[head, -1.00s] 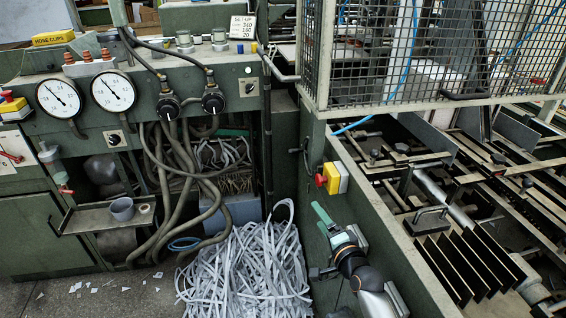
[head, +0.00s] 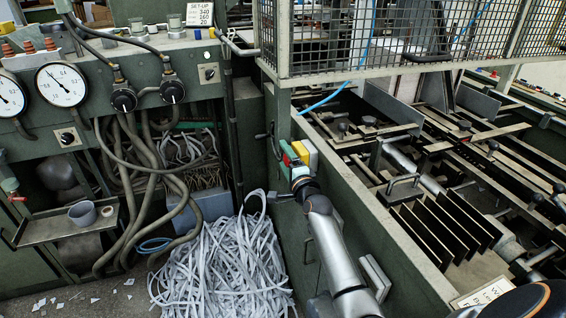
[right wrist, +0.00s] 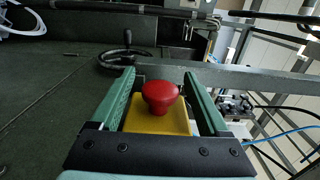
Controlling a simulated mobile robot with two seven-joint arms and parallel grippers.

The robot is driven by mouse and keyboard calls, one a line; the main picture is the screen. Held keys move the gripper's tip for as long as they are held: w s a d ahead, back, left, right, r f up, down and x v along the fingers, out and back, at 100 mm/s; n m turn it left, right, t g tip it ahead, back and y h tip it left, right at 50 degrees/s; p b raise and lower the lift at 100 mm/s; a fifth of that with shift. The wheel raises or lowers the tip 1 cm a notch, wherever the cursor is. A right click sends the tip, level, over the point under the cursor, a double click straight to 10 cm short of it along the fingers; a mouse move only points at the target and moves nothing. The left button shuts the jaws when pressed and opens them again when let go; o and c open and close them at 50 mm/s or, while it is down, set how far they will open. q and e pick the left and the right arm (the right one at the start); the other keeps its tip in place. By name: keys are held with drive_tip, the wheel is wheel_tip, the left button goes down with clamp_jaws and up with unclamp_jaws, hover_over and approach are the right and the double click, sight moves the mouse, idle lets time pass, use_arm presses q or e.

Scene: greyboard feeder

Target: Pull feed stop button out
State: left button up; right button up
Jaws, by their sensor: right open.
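The feed stop button is a red mushroom head (right wrist: 160,94) on a yellow box (right wrist: 157,123), seen in the right wrist view. In the head view the yellow box (head: 310,152) sits on the green machine wall, and the red head is mostly hidden by my gripper. My right gripper (head: 290,156) is at the button. In the right wrist view its two green fingers (right wrist: 159,76) are open, one on each side of the red head, with gaps between. The left gripper is not in view.
A wire mesh guard (head: 400,35) stands above the button. A heap of paper strips (head: 225,270) lies on the floor at the left. Pressure gauges (head: 62,85) and hoses are farther left. A black handwheel (right wrist: 125,57) shows beyond the fingers in the right wrist view.

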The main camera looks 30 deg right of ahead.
drive_tip(key=shift+b+x, duration=0.4)
drive_tip(key=shift+x, duration=0.5)
drive_tip(key=shift+c, duration=0.4)
clamp_jaws()
idle(0.5)
